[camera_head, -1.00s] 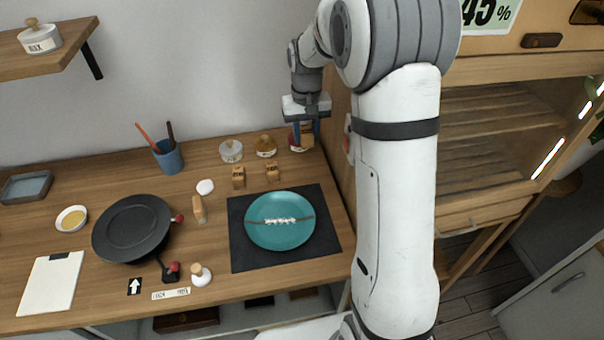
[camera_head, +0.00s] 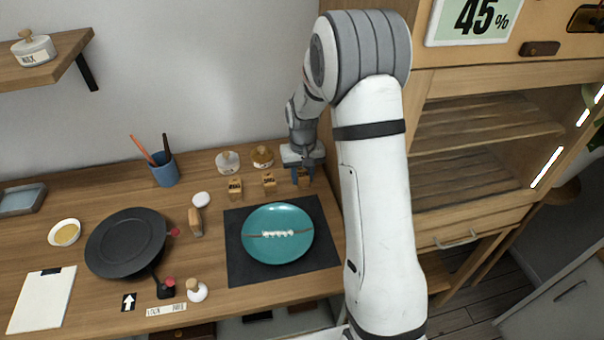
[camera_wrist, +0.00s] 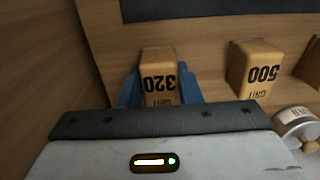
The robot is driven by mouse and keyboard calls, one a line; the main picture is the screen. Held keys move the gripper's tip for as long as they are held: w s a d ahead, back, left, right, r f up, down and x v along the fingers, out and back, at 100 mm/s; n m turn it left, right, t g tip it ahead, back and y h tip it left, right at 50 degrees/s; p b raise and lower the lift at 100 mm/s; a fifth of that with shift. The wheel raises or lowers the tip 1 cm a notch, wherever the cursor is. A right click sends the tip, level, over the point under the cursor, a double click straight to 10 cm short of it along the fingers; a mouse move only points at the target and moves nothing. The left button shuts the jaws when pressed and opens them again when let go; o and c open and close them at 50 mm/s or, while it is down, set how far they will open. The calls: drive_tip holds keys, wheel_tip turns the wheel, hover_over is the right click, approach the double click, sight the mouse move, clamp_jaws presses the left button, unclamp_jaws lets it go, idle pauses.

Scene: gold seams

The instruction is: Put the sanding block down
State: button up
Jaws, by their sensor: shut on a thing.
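My gripper (camera_head: 302,178) is at the back right of the bench, low over the wood. Its blue fingers are shut on a tan sanding block marked GRIT 320 (camera_wrist: 158,78), which sits between them in the wrist view. In the head view that block (camera_head: 305,177) is mostly hidden by the fingers. Whether its base touches the bench I cannot tell. A block marked 500 (camera_wrist: 254,68) stands apart to its right in the wrist view; in the head view it is the block (camera_head: 269,183) left of my gripper. Another block (camera_head: 235,189) stands further left.
A teal plate (camera_head: 277,250) with a seam lies on a dark mat (camera_head: 240,270) in front. Two lidded jars (camera_head: 228,162) (camera_head: 263,157) stand behind the blocks. A wooden cabinet (camera_head: 425,190) rises at the right. Some bare wood lies between the blocks and the mat.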

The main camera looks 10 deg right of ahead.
sight(303, 173)
drive_tip(key=shift+r, duration=0.1)
drive_tip(key=shift+f, duration=0.2)
drive_tip(key=o, duration=0.9)
wheel_tip(303, 173, up, 12)
drive_tip(key=s+r+t, duration=0.1)
drive_tip(key=s+r, duration=0.1)
drive_tip(key=s, duration=0.7)
drive_tip(key=s+r+t, duration=0.1)
drive_tip(key=s+r, duration=0.1)
drive_tip(key=s, duration=0.7)
drive_tip(key=s+r, duration=0.2)
drive_tip(key=s, duration=0.7)
drive_tip(key=shift+r+t+b, duration=0.15)
drive_tip(key=shift+t+b, duration=0.2)
drive_tip(key=shift+t, duration=0.05)
